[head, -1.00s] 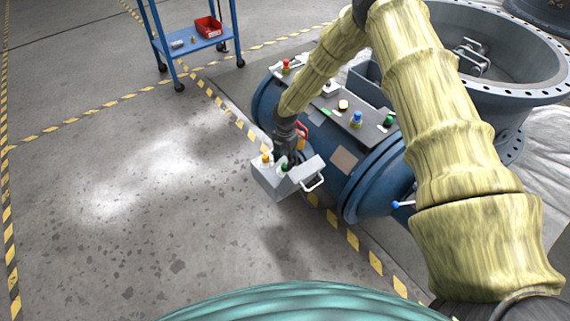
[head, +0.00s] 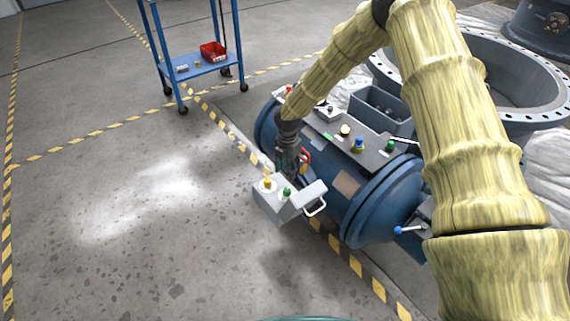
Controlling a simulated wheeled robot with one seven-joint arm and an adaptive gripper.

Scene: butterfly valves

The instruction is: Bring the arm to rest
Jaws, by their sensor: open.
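My gripper (head: 290,162) is at the end of my yellow-sleeved arm, near the middle of the head view. It points down, just above and behind a small grey box (head: 275,203) with a yellow and a green knob on top. A white handle shows at the box's right side. The fingers look open, with nothing seen between them. They are small here and partly lost against the dark blue cylinder behind, so I cannot tell whether they touch anything.
The blue valve body (head: 349,185) lies close behind my gripper, with a panel of coloured knobs (head: 357,144) on top. A grey bin (head: 379,110) and a large flanged ring (head: 535,88) stand at the right. A blue cart (head: 203,70) holds a red bin. The floor at left is clear.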

